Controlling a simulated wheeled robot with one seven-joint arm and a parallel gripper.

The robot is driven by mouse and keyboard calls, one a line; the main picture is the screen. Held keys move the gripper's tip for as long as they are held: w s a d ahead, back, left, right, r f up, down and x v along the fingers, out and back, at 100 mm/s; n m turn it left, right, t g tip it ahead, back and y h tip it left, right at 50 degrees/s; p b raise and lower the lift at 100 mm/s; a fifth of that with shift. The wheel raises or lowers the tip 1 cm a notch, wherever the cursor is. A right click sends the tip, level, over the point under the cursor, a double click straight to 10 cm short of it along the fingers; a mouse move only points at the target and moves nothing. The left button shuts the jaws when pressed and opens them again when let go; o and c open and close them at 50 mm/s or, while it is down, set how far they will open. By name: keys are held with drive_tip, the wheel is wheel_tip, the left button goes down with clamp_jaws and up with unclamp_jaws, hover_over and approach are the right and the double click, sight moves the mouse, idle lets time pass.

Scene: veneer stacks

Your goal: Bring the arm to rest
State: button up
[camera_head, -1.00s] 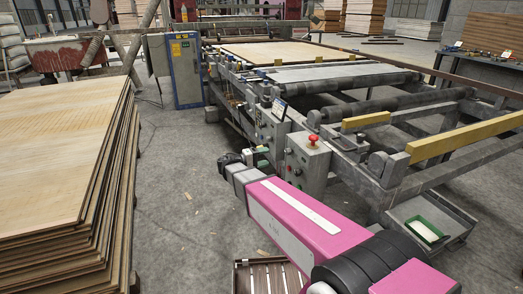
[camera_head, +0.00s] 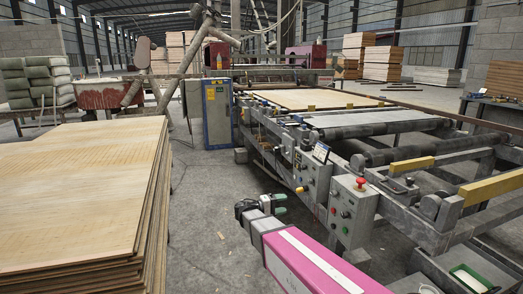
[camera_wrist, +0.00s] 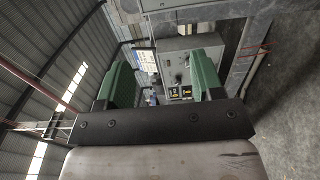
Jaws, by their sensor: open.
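My pink arm (camera_head: 310,265) reaches in from the bottom right of the head view. My gripper (camera_head: 284,204) is at its far end, in front of the machine's control boxes. Its two green fingers stand apart with nothing between them. In the wrist view my gripper (camera_wrist: 165,80) is open, with a green finger on each side and a grey control box (camera_wrist: 190,62) beyond the gap. I cannot tell the exact distance from the gripper to the box.
A tall veneer stack (camera_head: 80,200) stands at the left. The roller machine (camera_head: 410,150) fills the right, with a red-button control box (camera_head: 350,210) near my arm. A blue-grey cabinet (camera_head: 217,115) stands behind. Bare concrete floor (camera_head: 205,225) lies between stack and machine.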

drive_tip(key=s+d+f+m+g+y, duration=0.1)
drive_tip(key=s+d+f+g+y, duration=0.4)
drive_tip(key=s+d+f+y, duration=0.35)
drive_tip(key=s+d+f+m+y, duration=0.1)
drive_tip(key=s+f+y, duration=0.3)
drive_tip(key=s+y, duration=0.4)
drive_tip(key=shift+s+d+m+y, duration=0.25)
drive_tip(key=shift+s+m+y, duration=0.1)
drive_tip(key=shift+s+m, duration=0.5)
drive_tip(key=shift+d+g, duration=0.15)
drive_tip(key=shift+g, duration=0.15)
